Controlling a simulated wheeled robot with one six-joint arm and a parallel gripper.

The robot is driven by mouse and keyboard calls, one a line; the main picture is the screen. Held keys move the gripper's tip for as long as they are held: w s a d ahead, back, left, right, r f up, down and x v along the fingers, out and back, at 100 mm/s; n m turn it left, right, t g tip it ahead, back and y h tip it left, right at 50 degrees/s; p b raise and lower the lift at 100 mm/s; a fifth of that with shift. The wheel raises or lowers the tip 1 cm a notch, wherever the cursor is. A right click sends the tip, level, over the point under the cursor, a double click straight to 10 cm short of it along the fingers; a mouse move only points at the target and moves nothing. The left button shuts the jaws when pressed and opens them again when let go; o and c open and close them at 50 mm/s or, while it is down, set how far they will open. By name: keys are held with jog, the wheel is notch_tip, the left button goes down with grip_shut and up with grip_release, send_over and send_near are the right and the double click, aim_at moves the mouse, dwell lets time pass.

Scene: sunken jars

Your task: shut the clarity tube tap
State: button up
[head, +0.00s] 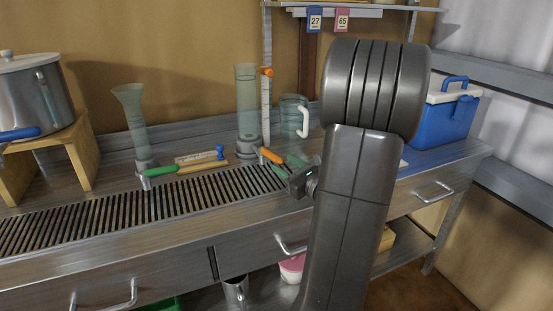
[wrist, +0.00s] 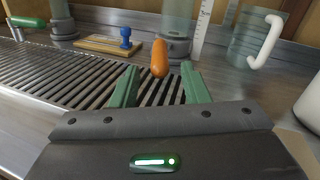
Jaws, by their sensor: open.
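Two upright clear tubes stand behind the drain grating. The straight tube (head: 246,105) has a tap with an orange handle (head: 270,155); a white scale (head: 266,108) stands beside it. The flared tube (head: 134,115) at left has a tap with a green handle (head: 160,171). I cannot tell by any label which is the clarity tube. My gripper (head: 287,167) is open and empty, low over the grating. In the wrist view the orange handle (wrist: 159,58) points towards me, just beyond and between the green fingertips (wrist: 160,80), apart from them.
A clear jug with a white handle (head: 302,121) stands right of the straight tube. A wooden board with a blue-knobbed item (head: 220,152) lies between the tubes. A steel pot (head: 35,95) sits on a wooden stand at left, a blue cooler (head: 445,115) at right.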

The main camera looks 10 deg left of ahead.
jog(key=v, duration=0.7)
jog(key=shift+s+d, duration=0.15)
jog(key=shift+s, duration=0.05)
